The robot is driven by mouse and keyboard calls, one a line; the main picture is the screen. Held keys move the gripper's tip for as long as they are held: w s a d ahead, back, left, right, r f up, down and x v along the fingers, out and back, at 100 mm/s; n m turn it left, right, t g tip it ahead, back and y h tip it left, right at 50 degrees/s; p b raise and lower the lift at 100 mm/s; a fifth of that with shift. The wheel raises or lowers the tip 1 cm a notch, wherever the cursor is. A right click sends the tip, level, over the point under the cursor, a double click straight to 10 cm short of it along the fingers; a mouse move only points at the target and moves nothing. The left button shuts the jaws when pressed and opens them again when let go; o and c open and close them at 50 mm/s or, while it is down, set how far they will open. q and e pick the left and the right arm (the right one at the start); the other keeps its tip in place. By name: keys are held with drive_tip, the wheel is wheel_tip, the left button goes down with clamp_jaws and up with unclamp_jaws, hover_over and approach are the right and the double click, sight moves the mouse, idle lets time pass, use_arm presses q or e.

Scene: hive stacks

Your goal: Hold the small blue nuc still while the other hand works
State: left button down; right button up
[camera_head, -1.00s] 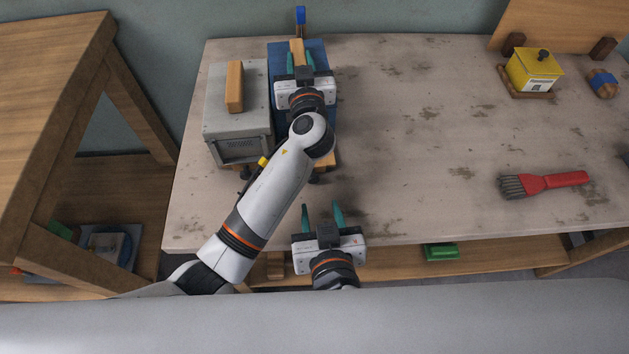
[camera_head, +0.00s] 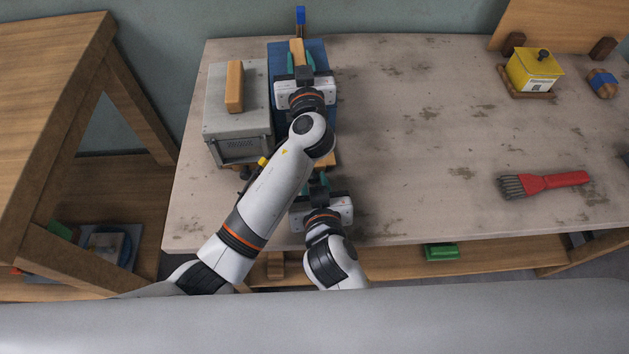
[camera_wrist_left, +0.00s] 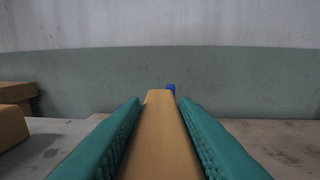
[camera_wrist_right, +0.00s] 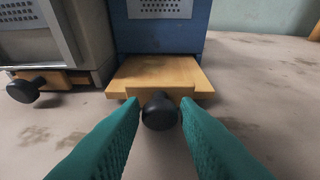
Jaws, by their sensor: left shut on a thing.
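The small blue nuc (camera_head: 277,56) stands upright near the back left of the table, partly hidden by my left arm. My left gripper (camera_head: 300,62) is shut on the wooden handle bar (camera_wrist_left: 160,130) on its top, with a finger along each side. The right wrist view shows the nuc's blue front (camera_wrist_right: 160,38), with a wooden drawer or tray (camera_wrist_right: 160,75) and a black knob (camera_wrist_right: 159,113) at its base. My right gripper (camera_wrist_right: 160,102) is open at this knob, one finger on each side. In the head view my right gripper (camera_head: 318,182) is low in front of the nuc.
A grey box (camera_head: 238,110) with a wooden handle stands close beside the nuc on the left, with its own black knob (camera_wrist_right: 20,91). The middle of the table (camera_head: 420,130) is clear.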

clamp_jaws()
drive_tip(key=shift+s+d, duration=0.15)
drive_tip(key=shift+s, duration=1.5)
drive_tip(key=shift+o, duration=1.9)
unclamp_jaws()
drive_tip(key=shift+s, duration=0.15)
drive_tip(key=v, duration=0.7)
drive_tip(key=shift+s+r, duration=0.1)
drive_tip(key=shift+s, duration=0.05)
